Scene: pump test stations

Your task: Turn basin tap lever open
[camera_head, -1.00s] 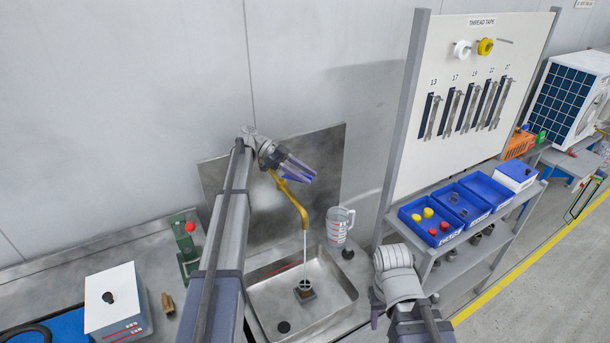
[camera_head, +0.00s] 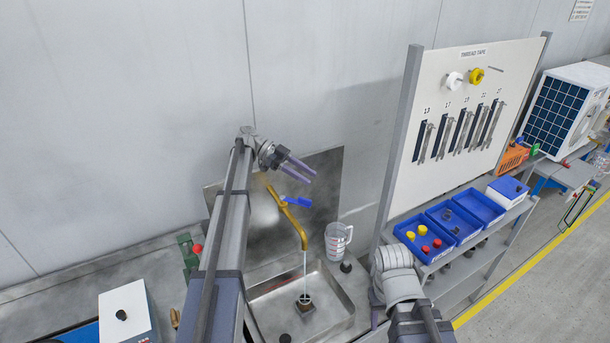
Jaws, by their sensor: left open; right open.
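The brass basin tap (camera_head: 289,213) stands against the metal splashback, with a stream of water (camera_head: 304,264) falling from its spout. Its blue lever (camera_head: 297,201) sticks out to the right near the top of the tap. My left gripper (camera_head: 302,170) is open and empty, above and apart from the lever, fingers pointing right. The steel basin (camera_head: 338,293) below holds a small dark block with a light round top (camera_head: 304,301) under the stream. My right gripper (camera_head: 375,317) is low at the right of the basin, mostly hidden behind its own wrist.
A clear measuring jug (camera_head: 337,241) stands at the basin's back right. A tool board (camera_head: 470,130) with wrenches and a shelf with blue bins (camera_head: 424,238) stand to the right. A white box (camera_head: 124,316) and a green fixture with a red knob (camera_head: 188,253) stand left.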

